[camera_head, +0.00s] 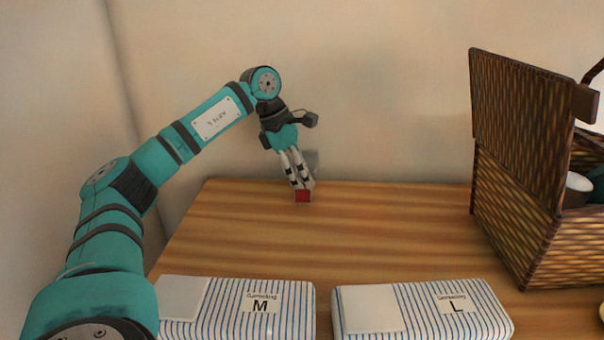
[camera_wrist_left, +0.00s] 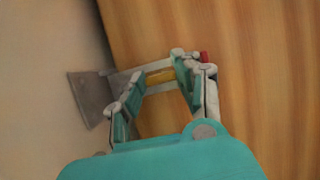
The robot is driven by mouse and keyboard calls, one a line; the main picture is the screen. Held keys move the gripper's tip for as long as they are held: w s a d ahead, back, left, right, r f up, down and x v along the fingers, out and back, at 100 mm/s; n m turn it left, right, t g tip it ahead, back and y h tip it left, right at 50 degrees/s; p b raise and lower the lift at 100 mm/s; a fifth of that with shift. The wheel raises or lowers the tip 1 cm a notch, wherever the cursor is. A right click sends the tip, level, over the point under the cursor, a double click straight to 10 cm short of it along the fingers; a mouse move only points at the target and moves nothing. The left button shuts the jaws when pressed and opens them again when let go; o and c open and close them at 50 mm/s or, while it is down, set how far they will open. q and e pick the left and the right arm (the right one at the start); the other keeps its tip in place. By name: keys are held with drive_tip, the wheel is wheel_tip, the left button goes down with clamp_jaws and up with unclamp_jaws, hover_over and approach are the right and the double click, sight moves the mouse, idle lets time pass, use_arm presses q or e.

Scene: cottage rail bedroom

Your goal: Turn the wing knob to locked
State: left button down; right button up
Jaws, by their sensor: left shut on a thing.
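My left gripper (camera_head: 299,182) points down at the back edge of the wooden top, close to the wall. It is shut on the wing knob, which the fingers mostly hide. In the left wrist view a yellow part (camera_wrist_left: 160,77) of the knob shows between the fingers of the left gripper (camera_wrist_left: 158,88). A grey plate (camera_wrist_left: 88,98) sits beside them. A small red piece (camera_head: 303,196) shows just below the fingertips, and its edge also shows in the left wrist view (camera_wrist_left: 204,56). Which way the knob is turned, I cannot tell. My right gripper is not in view.
Two striped packs marked M (camera_head: 235,310) and L (camera_head: 425,312) lie along the front of the wooden top (camera_head: 390,225). An open wicker basket (camera_head: 520,200) stands at the right. The middle of the top is clear. The wall is close behind my left gripper.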

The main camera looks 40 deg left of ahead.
use_arm(q)
drive_tip(key=shift+n, duration=0.4)
drive_tip(key=n+t+y, duration=0.1)
drive_tip(key=n, duration=0.2)
drive_tip(key=shift+d+n+y+b, duration=0.1)
drive_tip(key=shift+n+y+b, duration=0.2)
drive_tip(key=shift+n+b, duration=0.1)
drive_tip(key=n, duration=0.2)
drive_tip(key=n+y, duration=0.1)
drive_tip(key=n, duration=0.1)
drive_tip(key=shift+r+t+y, duration=0.1)
drive_tip(key=shift+t+y, duration=0.2)
drive_tip(key=n+y, duration=0.1)
drive_tip(key=n, duration=0.4)
drive_tip(key=shift+d+y, duration=0.15)
drive_tip(key=shift+y, duration=0.25)
drive_tip(key=n+g+y, duration=0.1)
drive_tip(key=n, duration=0.3)
drive_tip(key=shift+p, duration=0.4)
drive_tip(key=shift+n+y, duration=0.3)
drive_tip(key=c, duration=1.2)
unclamp_jaws()
